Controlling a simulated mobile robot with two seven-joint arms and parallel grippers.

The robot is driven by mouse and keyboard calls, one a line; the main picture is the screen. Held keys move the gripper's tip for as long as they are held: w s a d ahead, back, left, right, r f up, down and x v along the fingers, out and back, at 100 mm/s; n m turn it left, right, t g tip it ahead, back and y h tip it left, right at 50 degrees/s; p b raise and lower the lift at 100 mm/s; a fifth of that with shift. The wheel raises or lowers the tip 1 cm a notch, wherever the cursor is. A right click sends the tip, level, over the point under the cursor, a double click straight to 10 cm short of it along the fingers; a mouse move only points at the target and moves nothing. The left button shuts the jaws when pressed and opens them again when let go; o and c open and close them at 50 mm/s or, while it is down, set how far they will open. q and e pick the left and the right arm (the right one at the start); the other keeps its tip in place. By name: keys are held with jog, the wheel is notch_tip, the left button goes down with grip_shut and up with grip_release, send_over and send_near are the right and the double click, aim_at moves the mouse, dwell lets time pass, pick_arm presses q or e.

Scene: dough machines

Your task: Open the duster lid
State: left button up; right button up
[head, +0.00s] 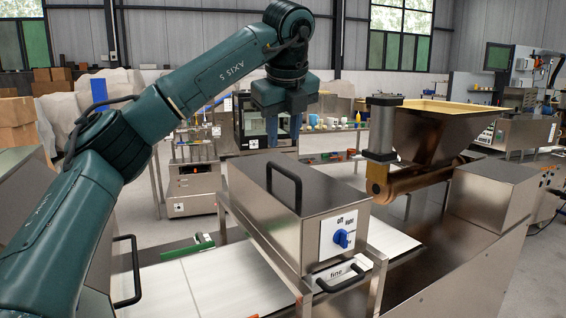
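The duster (305,235) is a steel box in the middle of the head view, with a blue knob on its front plate and a "fine" label below. Its flat steel lid (325,185) looks closed. A black bar handle (284,187) stands on the left part of the top. My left gripper (283,135) points down above and behind the handle in the picture, apart from it. Its fingers are dark and blend with the background, so their spacing is unclear. My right gripper is out of view.
A steel hopper (440,135) with a grey cylinder (383,130) stands right of the duster. A black front handle (345,278) sticks out below the knob.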

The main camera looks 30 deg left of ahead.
aim_at(283, 171)
pick_arm(q)
jog(key=x, duration=0.8)
jog(key=shift+p, duration=0.4)
jog(key=shift+r, duration=0.1)
grip_shut()
